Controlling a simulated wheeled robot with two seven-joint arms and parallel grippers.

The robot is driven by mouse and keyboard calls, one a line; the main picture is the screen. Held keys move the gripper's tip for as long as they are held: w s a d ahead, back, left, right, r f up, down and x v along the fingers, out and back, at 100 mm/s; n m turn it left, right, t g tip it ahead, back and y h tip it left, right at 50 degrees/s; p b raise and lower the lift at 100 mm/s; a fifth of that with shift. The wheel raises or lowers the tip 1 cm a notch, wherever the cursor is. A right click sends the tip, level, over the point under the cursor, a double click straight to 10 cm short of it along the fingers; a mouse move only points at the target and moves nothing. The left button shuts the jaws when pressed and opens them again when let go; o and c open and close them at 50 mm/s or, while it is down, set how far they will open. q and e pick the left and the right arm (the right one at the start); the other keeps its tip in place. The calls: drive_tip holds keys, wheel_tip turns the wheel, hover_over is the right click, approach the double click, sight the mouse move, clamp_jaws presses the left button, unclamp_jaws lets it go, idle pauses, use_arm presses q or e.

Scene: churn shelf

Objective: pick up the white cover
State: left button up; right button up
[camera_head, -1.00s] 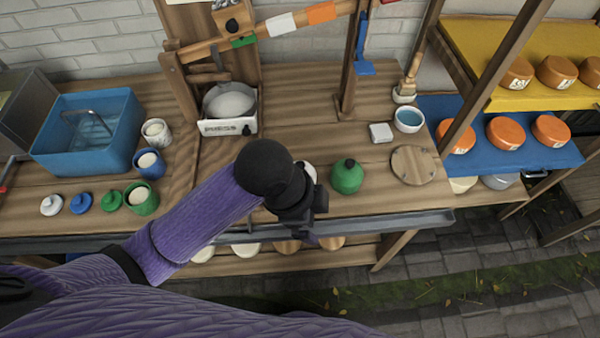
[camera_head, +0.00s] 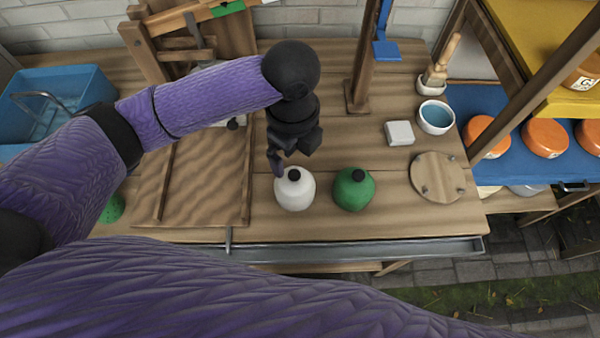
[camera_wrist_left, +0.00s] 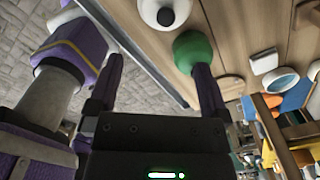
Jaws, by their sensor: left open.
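A white rounded piece with a black knob on top (camera_head: 294,192) stands on the wooden worktop near its front edge. It also shows at the top of the left wrist view (camera_wrist_left: 168,16). No flat white lid is in view now. My left gripper (camera_head: 292,152) is open and empty, just behind and above the white piece in the head view. In the left wrist view the spread fingers (camera_wrist_left: 157,62) have the white piece beyond their tips, not between them. I cannot tell whether a finger touches it. My right gripper is not in view.
A similar green piece (camera_head: 352,191) stands close to the right of the white one. A round wooden board (camera_head: 438,180), a white block (camera_head: 399,133) and a blue-lined bowl (camera_head: 435,117) lie farther right. A wooden post (camera_head: 364,60) rises behind. A blue basin (camera_head: 90,85) is at left.

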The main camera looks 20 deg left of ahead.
sight(293, 175)
use_arm(q)
drive_tip(key=shift+w+f, duration=0.35)
drive_tip(key=shift+f, duration=0.3)
drive_tip(key=shift+w+f+b, duration=0.1)
drive_tip(key=shift+f+b, duration=0.2)
drive_tip(key=shift+f, duration=0.05)
drive_tip(key=f+b, duration=0.3)
drive_tip(key=f, duration=0.6)
drive_tip(key=shift+a, duration=0.2)
drive_tip(key=shift+r, duration=0.1)
drive_tip(key=c, duration=1.1)
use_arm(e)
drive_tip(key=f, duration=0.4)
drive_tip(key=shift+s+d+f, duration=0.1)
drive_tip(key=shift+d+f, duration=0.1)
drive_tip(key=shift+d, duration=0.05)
use_arm(q)
drive_tip(key=shift+c, duration=0.2)
